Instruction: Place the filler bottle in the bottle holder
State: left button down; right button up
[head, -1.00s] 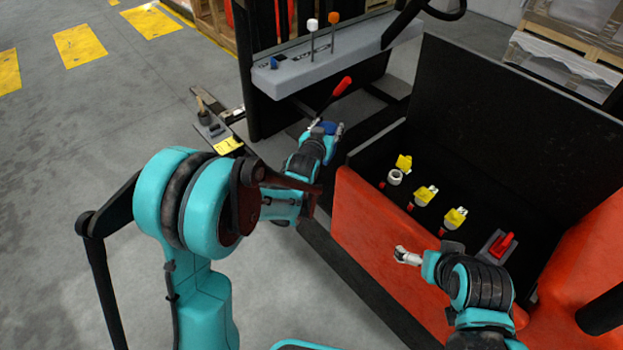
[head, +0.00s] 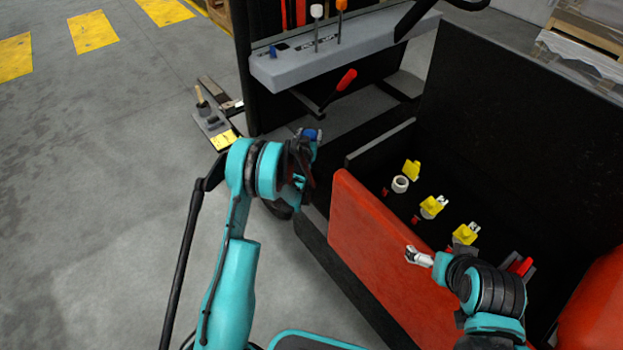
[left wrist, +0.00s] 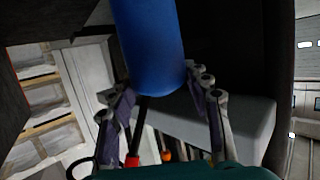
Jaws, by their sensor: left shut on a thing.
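The filler bottle is a blue cylinder (left wrist: 150,45) in the left wrist view, between my left gripper's two fingers (left wrist: 165,110). In the head view only a small blue bit of the bottle (head: 310,134) shows at my left gripper (head: 305,145), which is shut on it beside the red and black vehicle. My arm hides most of the bottle there. My right gripper (head: 416,256) is over the red battery compartment's front edge; I cannot tell if it is open or shut. I cannot make out a bottle holder for certain.
The open compartment has several yellow-capped fittings (head: 432,206) and a white ring (head: 400,184). Its red side panel (head: 375,245) stands near my arms. A red-handled lever (head: 346,80) and a grey control console (head: 345,48) are beyond the left gripper.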

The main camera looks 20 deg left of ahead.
pick_arm(q)
jog(key=shift+r, duration=0.1)
notch_tip(320, 180, down, 10)
jog(key=b, duration=0.4)
jog(key=shift+r, duration=0.15)
jog(key=c, duration=0.8)
grip_release()
jog(key=shift+o, duration=0.4)
